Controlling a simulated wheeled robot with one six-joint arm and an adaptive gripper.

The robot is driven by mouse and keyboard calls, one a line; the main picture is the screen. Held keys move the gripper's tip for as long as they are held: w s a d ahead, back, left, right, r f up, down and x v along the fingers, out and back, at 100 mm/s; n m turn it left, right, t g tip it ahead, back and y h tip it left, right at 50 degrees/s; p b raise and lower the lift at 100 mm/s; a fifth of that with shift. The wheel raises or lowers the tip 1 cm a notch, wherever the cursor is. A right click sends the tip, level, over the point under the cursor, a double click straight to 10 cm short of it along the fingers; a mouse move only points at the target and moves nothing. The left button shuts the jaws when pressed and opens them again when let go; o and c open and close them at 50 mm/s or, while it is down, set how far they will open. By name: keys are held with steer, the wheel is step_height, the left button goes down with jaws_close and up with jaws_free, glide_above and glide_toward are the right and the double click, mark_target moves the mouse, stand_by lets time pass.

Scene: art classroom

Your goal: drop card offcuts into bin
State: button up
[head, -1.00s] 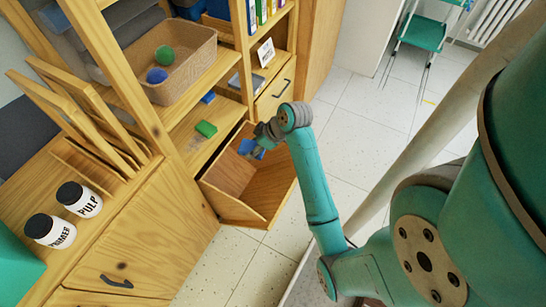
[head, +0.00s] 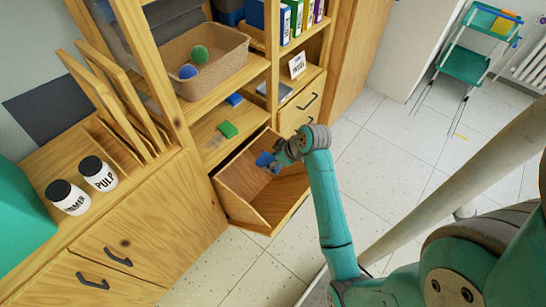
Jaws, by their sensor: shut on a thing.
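Another small blue piece (head: 234,99) lies farther back on that shelf. The fingertips are small in the picture and partly hidden by the wrist. Part of the bin's inside is hidden by my arm.
A tan basket (head: 215,75) with a green and a blue ball stands on the shelf above. Two jars (head: 99,173) stand on the left cabinet beside upright boards (head: 115,100). The tiled floor (head: 390,150) right of the bin is clear.

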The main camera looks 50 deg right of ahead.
steer(key=shift+f, duration=0.1)
steer(key=o, duration=1)
steer(key=v, duration=1.2)
stand_by(0.4)
